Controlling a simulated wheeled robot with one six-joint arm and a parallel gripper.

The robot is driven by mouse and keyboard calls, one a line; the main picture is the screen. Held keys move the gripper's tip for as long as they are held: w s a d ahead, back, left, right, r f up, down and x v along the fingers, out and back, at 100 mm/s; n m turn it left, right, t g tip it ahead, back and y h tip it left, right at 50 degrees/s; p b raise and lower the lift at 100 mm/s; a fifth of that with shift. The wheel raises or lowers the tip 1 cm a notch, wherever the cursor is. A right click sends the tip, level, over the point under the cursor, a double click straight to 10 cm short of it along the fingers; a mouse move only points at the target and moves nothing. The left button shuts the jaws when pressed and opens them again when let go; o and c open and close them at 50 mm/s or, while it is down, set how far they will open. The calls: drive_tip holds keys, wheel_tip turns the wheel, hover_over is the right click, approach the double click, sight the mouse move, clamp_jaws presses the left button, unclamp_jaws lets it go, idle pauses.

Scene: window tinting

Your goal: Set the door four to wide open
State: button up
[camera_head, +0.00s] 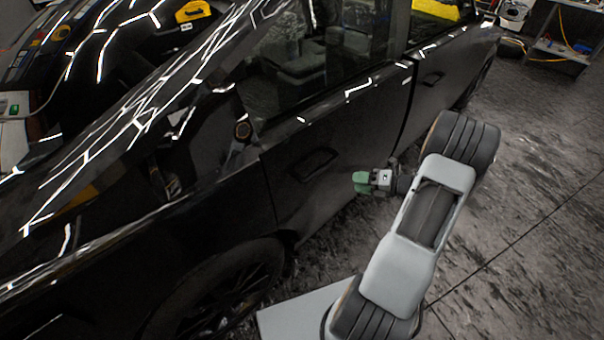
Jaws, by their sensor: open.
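A black car fills the left and middle of the head view. Its nearer side door (340,125) has a dark recessed handle (315,163) near its left edge. A farther side door (445,75) with its own handle (432,79) lies beyond a dark seam. The nearer door looks closed or almost closed; I cannot tell which. No label shows which one is door four. My gripper (362,183), with green fingers, is open and empty. In the picture it is to the right of and slightly below the nearer handle, apart from it.
A dark wheel (225,300) is below the car body at the bottom. The dark tiled floor (530,200) is clear on the right. A shelf or bench (560,50) with cables stands at the top right. A yellow item (193,11) is at the top left.

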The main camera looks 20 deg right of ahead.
sight(319, 170)
drive_tip(key=w+a+m, duration=0.1)
drive_tip(key=w+a, duration=0.2)
drive_tip(key=w+a+m, duration=0.1)
drive_tip(key=w+a, duration=0.2)
drive_tip(key=w+a+f+m, duration=0.1)
drive_tip(key=w+a+m, duration=0.1)
drive_tip(key=w+a, duration=0.2)
drive_tip(key=shift+t+p, duration=0.35)
drive_tip(key=shift+t, duration=0.05)
drive_tip(key=shift+c, duration=0.3)
clamp_jaws()
idle(0.3)
